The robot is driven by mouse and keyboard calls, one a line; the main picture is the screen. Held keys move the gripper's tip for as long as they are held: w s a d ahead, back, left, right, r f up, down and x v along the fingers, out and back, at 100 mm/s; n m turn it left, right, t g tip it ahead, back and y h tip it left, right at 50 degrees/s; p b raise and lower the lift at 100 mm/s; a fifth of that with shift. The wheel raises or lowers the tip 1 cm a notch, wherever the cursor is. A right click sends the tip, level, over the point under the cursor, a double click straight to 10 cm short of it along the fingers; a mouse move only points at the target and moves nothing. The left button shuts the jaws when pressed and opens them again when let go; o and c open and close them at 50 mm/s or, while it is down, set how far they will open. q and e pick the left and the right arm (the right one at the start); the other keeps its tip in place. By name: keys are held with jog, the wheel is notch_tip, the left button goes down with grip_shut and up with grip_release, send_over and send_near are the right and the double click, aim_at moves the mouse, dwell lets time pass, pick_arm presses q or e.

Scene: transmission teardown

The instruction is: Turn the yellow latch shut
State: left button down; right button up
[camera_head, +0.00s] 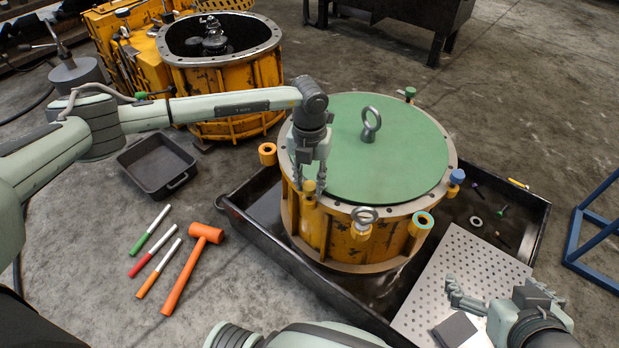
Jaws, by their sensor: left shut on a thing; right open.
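The yellow latch (309,187) sits on the near-left rim of the yellow drum-shaped housing (325,232) with a green lid (385,165). My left gripper (308,184) reaches down from above and is shut on the yellow latch. Its fingers hide part of the latch, so its exact angle is hard to tell. My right gripper (492,292) is open and empty at the lower right, above the perforated plate.
Other rim fittings are orange (267,153), blue (457,177), green (410,92) and teal-ringed (421,223). The housing stands in a black tray (262,239). An orange hammer (188,272) lies left.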

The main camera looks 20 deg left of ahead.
aim_at(309, 185)
pick_arm(q)
jog(key=n+p, duration=0.1)
jog(key=n, duration=0.3)
jog(key=shift+n, duration=0.3)
pick_arm(e)
jog(key=s+d+f+g+h, duration=0.2)
jog(key=s+d+f+g, duration=0.1)
jog(key=s+d, duration=0.3)
jog(key=shift+s+f+m+g, duration=0.4)
jog(key=shift+s+g, duration=0.15)
jog(key=shift+g, duration=0.15)
jog(key=shift+d, duration=0.1)
pick_arm(q)
jog(key=c, duration=1.2)
grip_release()
jog(key=shift+o, duration=0.2)
jog(key=shift+r, duration=0.1)
notch_tip(309, 185, up, 12)
